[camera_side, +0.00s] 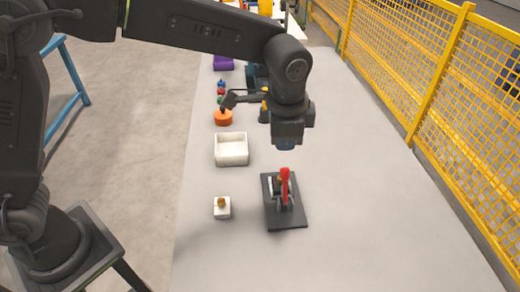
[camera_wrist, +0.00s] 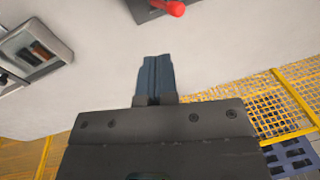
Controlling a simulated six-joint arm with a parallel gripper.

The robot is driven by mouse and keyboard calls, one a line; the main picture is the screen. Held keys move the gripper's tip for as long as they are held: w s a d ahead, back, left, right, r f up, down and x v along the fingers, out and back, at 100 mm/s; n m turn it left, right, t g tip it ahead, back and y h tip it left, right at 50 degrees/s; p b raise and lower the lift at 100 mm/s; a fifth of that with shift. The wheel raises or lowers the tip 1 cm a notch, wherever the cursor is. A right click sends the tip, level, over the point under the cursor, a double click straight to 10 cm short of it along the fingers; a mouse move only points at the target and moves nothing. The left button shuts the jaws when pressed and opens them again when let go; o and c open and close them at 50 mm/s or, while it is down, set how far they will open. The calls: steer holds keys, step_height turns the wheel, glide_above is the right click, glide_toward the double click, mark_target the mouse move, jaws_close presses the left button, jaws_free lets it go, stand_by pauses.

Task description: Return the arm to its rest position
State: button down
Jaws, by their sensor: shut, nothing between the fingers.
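My gripper (camera_side: 285,146) is shut and empty. It hangs above the table, behind the black plate in the side view. In the wrist view its closed blue-grey fingers (camera_wrist: 154,76) point at the bare table top, with nothing between them. My arm reaches out from the left of the side view and bends down at the wrist.
A black plate (camera_side: 291,217) bears a fixture with a red handle (camera_side: 285,184). A white tray (camera_side: 231,148), a small white block (camera_side: 222,212) with a brass-coloured piece, and an orange round thing (camera_side: 223,117) stand left. A yellow mesh fence (camera_side: 450,100) runs along the right.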

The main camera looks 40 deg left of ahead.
steer(key=s+a+r+n+t, duration=0.1)
steer(key=s+a+r+n, duration=0.25)
steer(key=a+r, duration=0.3)
steer(key=s+a+n+t, duration=0.3)
steer(key=s+a+n, duration=0.4)
steer(key=s+a, duration=0.6)
steer(key=s, duration=0.4)
steer(key=shift+s+f+h, duration=0.15)
steer(key=shift+f+h, duration=0.05)
steer(key=shift+h, duration=0.1)
